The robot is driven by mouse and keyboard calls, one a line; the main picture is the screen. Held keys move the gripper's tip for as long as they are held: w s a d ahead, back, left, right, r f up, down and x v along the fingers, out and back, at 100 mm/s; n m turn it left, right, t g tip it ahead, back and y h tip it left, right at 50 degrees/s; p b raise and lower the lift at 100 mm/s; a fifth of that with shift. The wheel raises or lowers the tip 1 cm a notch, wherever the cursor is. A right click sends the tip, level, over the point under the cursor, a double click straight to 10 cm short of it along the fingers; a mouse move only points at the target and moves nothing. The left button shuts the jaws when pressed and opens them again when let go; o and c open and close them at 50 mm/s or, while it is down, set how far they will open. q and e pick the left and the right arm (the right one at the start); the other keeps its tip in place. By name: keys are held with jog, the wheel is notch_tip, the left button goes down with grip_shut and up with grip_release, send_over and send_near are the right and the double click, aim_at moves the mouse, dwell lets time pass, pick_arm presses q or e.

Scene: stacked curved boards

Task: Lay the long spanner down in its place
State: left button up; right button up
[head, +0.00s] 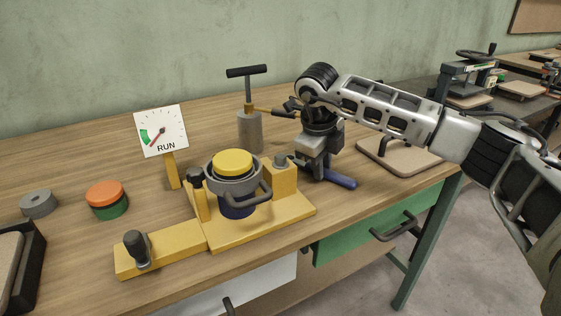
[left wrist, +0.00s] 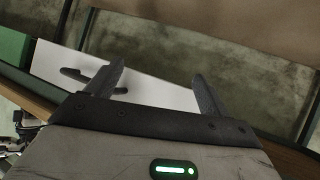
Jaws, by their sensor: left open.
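A blue bar (head: 340,179), which may be the long spanner's handle, shows at the tabletop below and right of my right gripper (head: 314,165). The rest of it is hidden behind the gripper. The right gripper points down near the table's right part; its fingertips are not clear, so I cannot tell whether they hold the bar. My left gripper (left wrist: 158,82) is open and empty in the left wrist view, facing a white drawer front; it is not in the head view. I cannot make out the spanner's place.
A yellow fixture (head: 262,218) with a clamped round part stands in the middle of the wooden bench. A RUN gauge (head: 161,131), a T-handled tool (head: 247,90) and an orange-green puck (head: 106,199) stand around it. A beige board (head: 400,157) lies at right.

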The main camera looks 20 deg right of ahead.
jog(key=o, duration=0.4)
jog(key=shift+o, duration=0.2)
jog(key=shift+f, duration=0.1)
jog(key=shift+a, duration=0.1)
jog(key=p+v, duration=0.1)
jog(key=v, duration=1.5)
jog(key=shift+r, duration=0.25)
